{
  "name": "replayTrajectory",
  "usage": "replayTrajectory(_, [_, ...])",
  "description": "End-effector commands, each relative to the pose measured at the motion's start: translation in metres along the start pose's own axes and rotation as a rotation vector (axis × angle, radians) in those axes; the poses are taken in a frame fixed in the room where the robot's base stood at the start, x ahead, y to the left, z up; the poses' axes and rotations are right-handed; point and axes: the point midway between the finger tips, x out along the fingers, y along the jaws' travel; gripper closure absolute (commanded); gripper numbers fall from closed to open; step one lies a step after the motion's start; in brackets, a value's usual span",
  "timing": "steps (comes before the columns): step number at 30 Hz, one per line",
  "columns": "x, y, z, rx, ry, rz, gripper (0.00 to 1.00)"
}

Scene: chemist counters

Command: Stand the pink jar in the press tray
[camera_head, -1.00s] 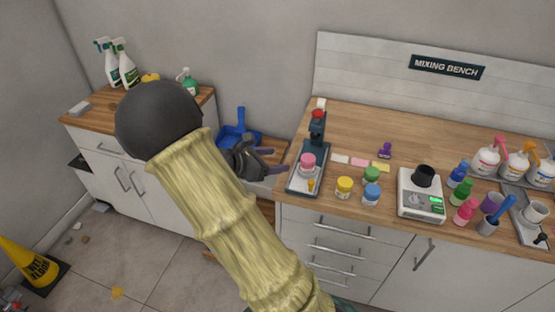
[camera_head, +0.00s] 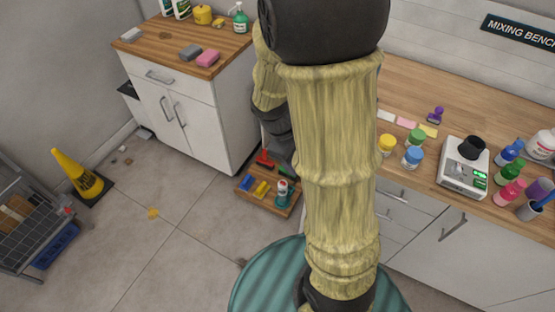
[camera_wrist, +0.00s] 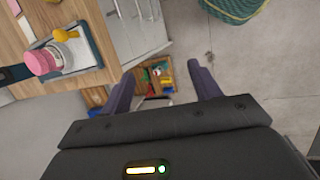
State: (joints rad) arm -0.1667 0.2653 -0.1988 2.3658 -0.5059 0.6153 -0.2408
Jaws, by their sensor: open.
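The pink jar (camera_wrist: 45,60) shows at the upper left of the wrist view. It looks upright, standing in the press tray (camera_wrist: 95,45), which has a dark rim and a pale floor. A small yellow object (camera_wrist: 66,34) lies beside it in the tray. My gripper (camera_wrist: 164,82) is open, with nothing between its fingers. It is apart from the jar and tray, pointing past the counter edge toward the floor. In the head view my arm hides the jar and the press tray.
A low wooden tray of tools (camera_head: 270,192) is on the floor beside the cabinets. The bench holds yellow (camera_head: 387,145), green and blue jars, a white scale (camera_head: 465,165) and bottles. A second counter (camera_head: 185,45) stands left.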

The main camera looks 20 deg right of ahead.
Motion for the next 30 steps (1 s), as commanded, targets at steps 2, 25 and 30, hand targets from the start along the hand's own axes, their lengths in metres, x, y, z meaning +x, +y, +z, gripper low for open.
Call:
replayTrajectory(2, [-0.013,-0.021,-0.002,0.179,0.118,-0.068,0.38])
replayTrajectory(25, [-0.068,-0.057,-0.007,0.675,0.375,-0.233,0.38])
replayTrajectory(30, [-0.082,-0.054,-0.004,0.674,0.374,-0.233,0.38])
